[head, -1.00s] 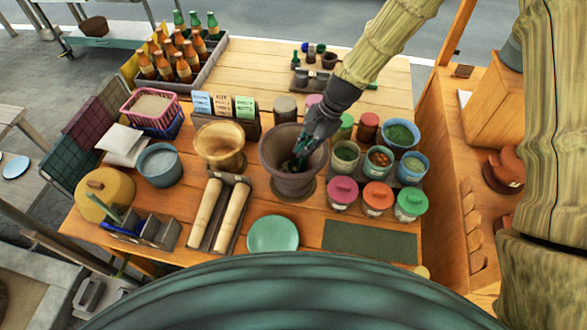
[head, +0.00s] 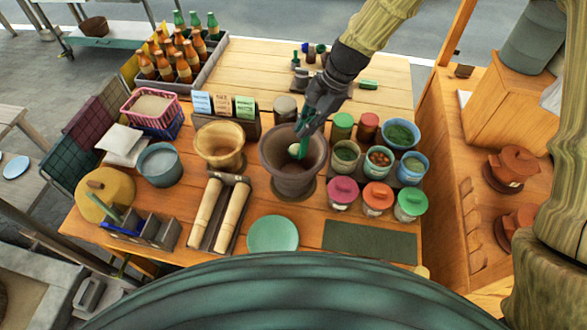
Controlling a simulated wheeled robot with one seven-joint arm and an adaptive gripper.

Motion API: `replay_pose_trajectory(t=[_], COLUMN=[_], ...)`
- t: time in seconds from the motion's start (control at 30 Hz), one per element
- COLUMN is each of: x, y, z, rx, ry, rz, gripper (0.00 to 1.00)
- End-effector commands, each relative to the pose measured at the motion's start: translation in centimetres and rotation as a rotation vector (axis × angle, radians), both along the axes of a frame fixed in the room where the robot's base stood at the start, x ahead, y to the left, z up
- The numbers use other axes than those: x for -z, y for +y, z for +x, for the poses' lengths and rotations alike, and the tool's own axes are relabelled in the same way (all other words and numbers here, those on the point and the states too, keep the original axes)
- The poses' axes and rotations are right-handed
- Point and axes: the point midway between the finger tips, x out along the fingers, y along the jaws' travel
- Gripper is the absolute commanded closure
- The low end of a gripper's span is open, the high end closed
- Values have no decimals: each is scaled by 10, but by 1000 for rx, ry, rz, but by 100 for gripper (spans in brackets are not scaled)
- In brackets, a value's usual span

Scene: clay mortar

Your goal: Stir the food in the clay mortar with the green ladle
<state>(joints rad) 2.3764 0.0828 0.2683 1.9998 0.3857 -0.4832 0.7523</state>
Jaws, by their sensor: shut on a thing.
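The clay mortar (head: 292,189) is a dark brown bowl standing upright in the middle of the wooden table. My gripper (head: 307,128) is above the mortar's back right rim, pointing down, shut on the green ladle (head: 304,146). The ladle's lower end is inside the mortar's opening. A small pale shape (head: 294,149) shows at the ladle's low end; I cannot tell if it is food or the ladle's bowl. The rest of the mortar's inside is dark, and its food cannot be made out clearly.
A lighter wooden mortar (head: 220,147) stands close on the left. Jars and cups, among them a pink-lidded jar (head: 343,192), crowd the right side. A green plate (head: 273,234) lies in front. Card holders and a dark jar (head: 285,108) stand behind. The back tabletop is partly clear.

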Motion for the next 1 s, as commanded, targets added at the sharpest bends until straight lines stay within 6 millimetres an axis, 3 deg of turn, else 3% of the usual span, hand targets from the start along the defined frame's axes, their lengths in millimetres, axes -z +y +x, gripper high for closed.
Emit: replay_pose_trajectory(t=[0.7,1.0], x=[-65,-70], y=[0,0], z=[1,0], rx=[1,0], ry=[-2,0], rz=[0,0], gripper=[100,100])
